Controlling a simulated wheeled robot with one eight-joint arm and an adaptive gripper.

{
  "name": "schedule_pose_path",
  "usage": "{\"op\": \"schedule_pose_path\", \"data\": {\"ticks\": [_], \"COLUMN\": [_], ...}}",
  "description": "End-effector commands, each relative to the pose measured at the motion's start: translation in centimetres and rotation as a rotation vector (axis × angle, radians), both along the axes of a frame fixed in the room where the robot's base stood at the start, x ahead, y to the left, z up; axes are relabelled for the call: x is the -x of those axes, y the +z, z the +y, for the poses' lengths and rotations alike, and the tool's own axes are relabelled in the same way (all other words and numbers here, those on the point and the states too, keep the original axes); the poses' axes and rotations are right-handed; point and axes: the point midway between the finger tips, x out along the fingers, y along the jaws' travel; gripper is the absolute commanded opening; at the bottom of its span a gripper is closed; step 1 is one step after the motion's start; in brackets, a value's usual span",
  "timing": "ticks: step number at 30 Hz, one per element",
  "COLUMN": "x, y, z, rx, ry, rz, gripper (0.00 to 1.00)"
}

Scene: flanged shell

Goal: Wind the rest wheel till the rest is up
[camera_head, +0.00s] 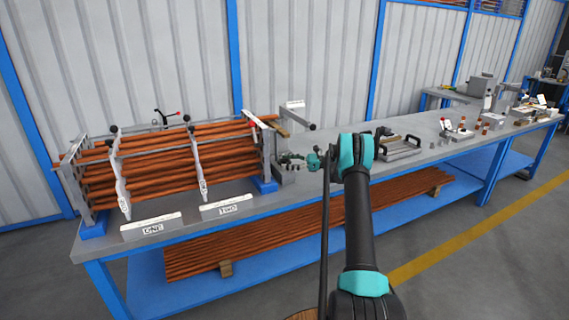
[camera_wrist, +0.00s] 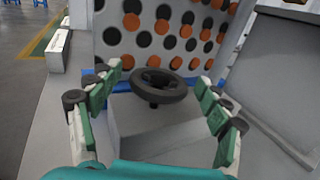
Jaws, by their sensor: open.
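The dark round handwheel (camera_wrist: 165,97) sits on top of a grey block (camera_wrist: 150,130) in the wrist view. My gripper (camera_wrist: 158,78) is open, with one green-padded finger on each side of the wheel and a gap showing on both sides. In the head view my gripper (camera_head: 303,160) is at the right end of the tube bundle, over the bench. The wheel is too small and covered there to make out clearly. I cannot tell from these frames how high the rest stands.
Copper-coloured tubes (camera_head: 160,160) lie in a rack left of my gripper; their plate with orange and black holes (camera_wrist: 165,30) stands behind the wheel. A grey panel (camera_wrist: 285,80) is close on the right. Signs (camera_head: 152,228) line the bench front. Fixtures (camera_head: 400,147) stand farther right.

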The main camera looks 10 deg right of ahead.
Motion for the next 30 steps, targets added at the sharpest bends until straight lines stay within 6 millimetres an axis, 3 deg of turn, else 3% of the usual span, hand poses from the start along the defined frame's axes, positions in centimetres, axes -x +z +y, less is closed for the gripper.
{"op": "schedule_pose_path", "data": {"ticks": [13,25,30], "x": [-0.14,-0.13,-0.13], "y": [0.00,0.01,0.01], "z": [0.92,0.90,0.89], "rx": [0.000,0.000,0.000], "ry": [-0.001,-0.001,-0.010], "rz": [0.000,0.000,0.000], "gripper": [0.76,0.27,0.27]}}
